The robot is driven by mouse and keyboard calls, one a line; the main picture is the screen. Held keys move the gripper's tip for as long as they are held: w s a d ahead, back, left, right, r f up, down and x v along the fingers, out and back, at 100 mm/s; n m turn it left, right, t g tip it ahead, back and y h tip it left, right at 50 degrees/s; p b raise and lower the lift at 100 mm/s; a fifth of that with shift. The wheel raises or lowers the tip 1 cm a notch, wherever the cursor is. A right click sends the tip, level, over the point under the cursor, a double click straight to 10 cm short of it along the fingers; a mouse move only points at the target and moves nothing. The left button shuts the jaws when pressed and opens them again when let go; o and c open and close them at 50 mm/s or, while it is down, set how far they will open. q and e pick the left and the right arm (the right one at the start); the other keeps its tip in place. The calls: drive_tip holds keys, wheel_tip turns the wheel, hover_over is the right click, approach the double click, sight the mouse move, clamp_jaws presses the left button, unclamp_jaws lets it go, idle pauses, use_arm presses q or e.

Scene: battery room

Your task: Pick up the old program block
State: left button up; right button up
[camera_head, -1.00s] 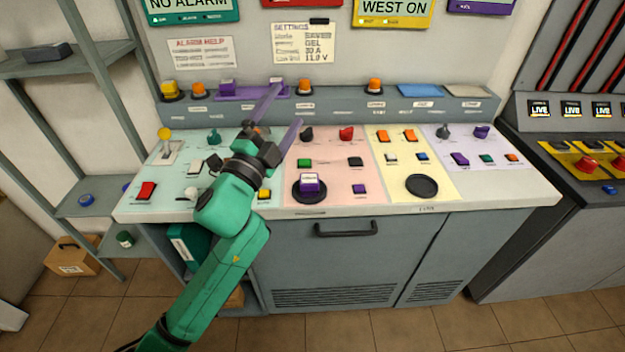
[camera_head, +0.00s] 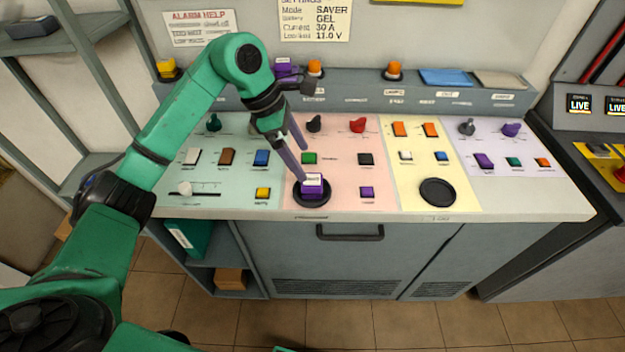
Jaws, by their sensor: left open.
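A purple block with a white label on top (camera_head: 313,188), which looks like the old program block, sits in a round black socket (camera_head: 299,203) on the pink panel. My left gripper (camera_head: 303,164) is open, its two purple fingers pointing down just behind and above the block. One fingertip is close to the block's upper left edge; I cannot tell if it touches. Nothing is between the fingers. My right gripper is not in view.
An empty black round socket (camera_head: 437,192) is on the yellow panel.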

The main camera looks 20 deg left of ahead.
sight(313, 179)
use_arm(q)
drive_tip(key=p+x, duration=0.2)
drive_tip(key=x, duration=0.6)
drive_tip(key=shift+f+p, duration=0.1)
drive_tip(key=shift+p, duration=0.3)
drive_tip(key=shift+f, duration=0.15)
drive_tip(key=c, duration=1.5)
